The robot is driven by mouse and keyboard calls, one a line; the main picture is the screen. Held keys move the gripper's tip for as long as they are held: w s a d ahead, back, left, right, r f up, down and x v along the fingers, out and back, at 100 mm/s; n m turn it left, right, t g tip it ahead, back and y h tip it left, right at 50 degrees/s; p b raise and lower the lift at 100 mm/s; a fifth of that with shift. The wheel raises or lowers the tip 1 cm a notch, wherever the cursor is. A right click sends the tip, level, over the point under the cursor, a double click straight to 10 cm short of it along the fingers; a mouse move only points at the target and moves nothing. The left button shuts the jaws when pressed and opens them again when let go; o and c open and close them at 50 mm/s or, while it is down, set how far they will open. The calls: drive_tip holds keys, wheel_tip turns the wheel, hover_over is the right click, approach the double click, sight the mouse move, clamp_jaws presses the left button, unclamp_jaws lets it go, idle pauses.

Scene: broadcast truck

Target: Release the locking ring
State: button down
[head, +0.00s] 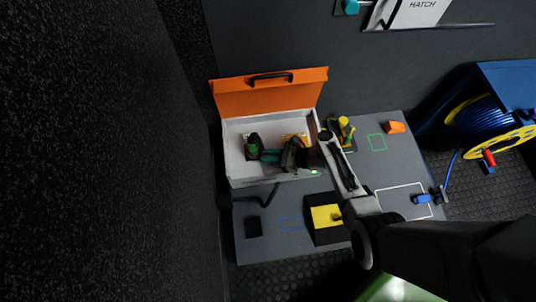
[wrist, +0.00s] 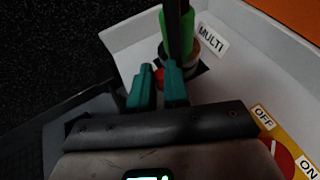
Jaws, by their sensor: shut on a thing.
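A black connector with a bright green band (wrist: 181,32) stands in the white box beside the MULTI label; it also shows in the head view (head: 253,145). A greyish ring (wrist: 204,64) is around its base, partly hidden by the connector and my fingers. I take this to be the locking ring. My gripper (wrist: 158,88) has its teal fingers at the near side of the connector's base, shut on a small red piece (wrist: 158,76) that looks like a tab of the ring. Its join to the ring is hidden. In the head view my gripper (head: 271,156) reaches in from the right.
The white box (head: 235,172) has its orange lid (head: 270,93) open behind it. A yellow plate with a red OFF/ON switch (wrist: 281,155) is close to my gripper's right. Yellow-handled tools (head: 346,130) and an orange block (head: 396,127) are on the grey bench (head: 285,240).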

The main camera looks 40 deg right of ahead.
idle(0.5)
drive_tip(key=c, duration=1.1)
unclamp_jaws()
drive_tip(key=shift+d, duration=0.1)
drive_tip(key=shift+s+d+r+p, duration=0.25)
drive_tip(key=shift+s+d+p, duration=0.05)
drive_tip(key=shift+s, duration=0.1)
drive_tip(key=p+v, duration=0.3)
drive_tip(key=v, duration=0.6)
drive_tip(key=shift+s+d, duration=0.25)
drive_tip(key=shift+d, duration=0.05)
